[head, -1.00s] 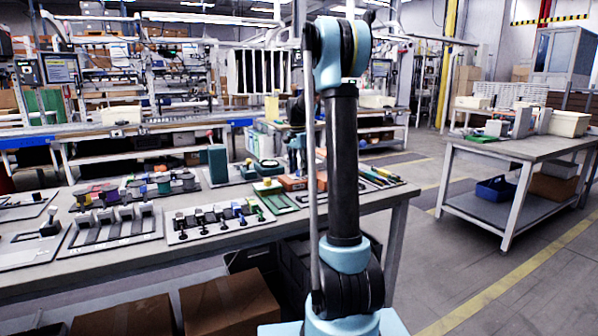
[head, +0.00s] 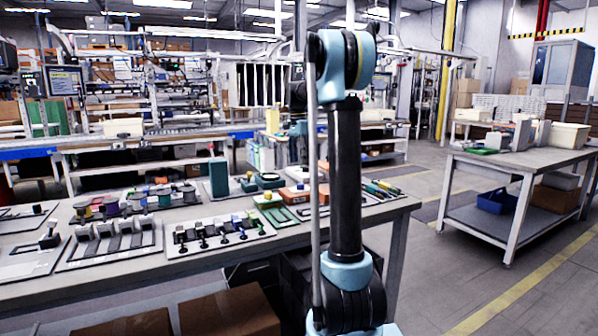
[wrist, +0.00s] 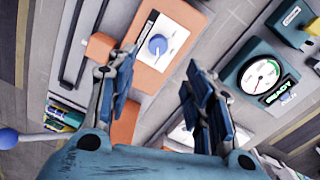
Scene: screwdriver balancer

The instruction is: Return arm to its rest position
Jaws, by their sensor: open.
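My arm rises in the middle of the head view, its upper link nearly upright. Its far part bends away behind the column, above the workbench (head: 395,207), and my gripper is hidden there. In the wrist view my gripper (wrist: 160,63) is open, its two blue-padded fingers apart with nothing held between them. Below the fingers are an orange device with a blue knob (wrist: 158,45) and a teal device with a round dial (wrist: 262,75). The fingers look apart from both, though the exact height cannot be told.
The bench carries a white tray of small tools (head: 220,232), a green tray (head: 275,212) and several screwdriver-like tools at its right end. Cardboard boxes (head: 230,312) sit below. A second table (head: 510,165) stands at right, with open floor between.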

